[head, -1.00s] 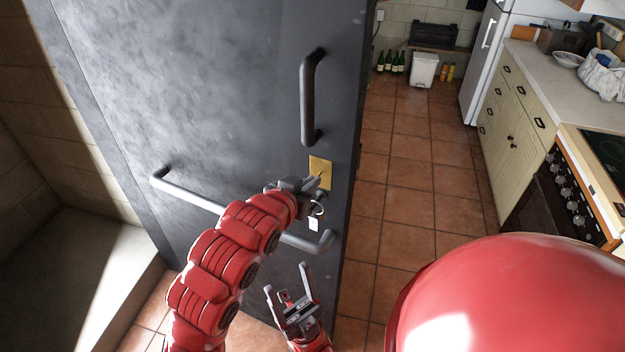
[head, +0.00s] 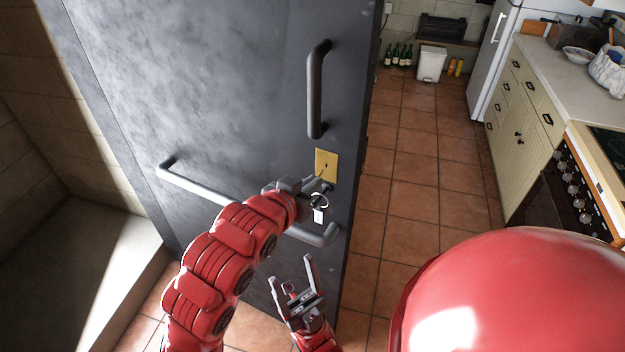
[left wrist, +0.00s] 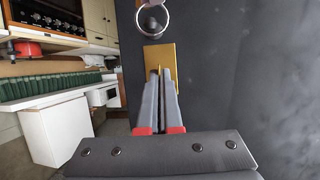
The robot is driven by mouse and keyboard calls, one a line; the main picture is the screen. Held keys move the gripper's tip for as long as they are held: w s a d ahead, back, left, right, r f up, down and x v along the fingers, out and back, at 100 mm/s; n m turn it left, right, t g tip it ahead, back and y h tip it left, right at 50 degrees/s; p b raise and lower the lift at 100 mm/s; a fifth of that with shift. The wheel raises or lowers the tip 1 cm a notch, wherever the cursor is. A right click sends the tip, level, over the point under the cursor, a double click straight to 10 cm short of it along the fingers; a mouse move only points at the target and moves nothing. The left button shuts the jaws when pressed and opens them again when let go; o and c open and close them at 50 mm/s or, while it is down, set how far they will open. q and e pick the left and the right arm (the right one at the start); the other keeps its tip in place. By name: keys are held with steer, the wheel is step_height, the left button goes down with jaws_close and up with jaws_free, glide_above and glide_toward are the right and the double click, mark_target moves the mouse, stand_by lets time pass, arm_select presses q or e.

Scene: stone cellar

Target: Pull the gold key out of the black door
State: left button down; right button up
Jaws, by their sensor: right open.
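The black door (head: 220,90) fills the left half of the head view. Its gold lock plate (head: 326,163) has a small dark slot; the plate also shows in the left wrist view (left wrist: 158,55). My left gripper (head: 322,184) is at the plate's lower edge, its fingers close together with a thin gap. It is shut on the gold key, which the fingers mostly hide; I cannot tell whether its tip is in the lock. A ring (left wrist: 151,9) with a white tag (head: 319,216) hangs below the fingers. My right gripper (head: 292,271) is open and empty, lower down.
A dark vertical handle (head: 317,90) is above the plate, and a grey bar (head: 210,190) crosses the door behind my left arm. Right of the door is open tiled floor (head: 410,170), with cabinets (head: 525,140) and a stove (head: 575,185) beyond.

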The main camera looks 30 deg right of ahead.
arm_select(q)
steer(key=s+a, duration=0.3)
steer(key=a, duration=0.2)
steer(key=shift+a+p, duration=0.3)
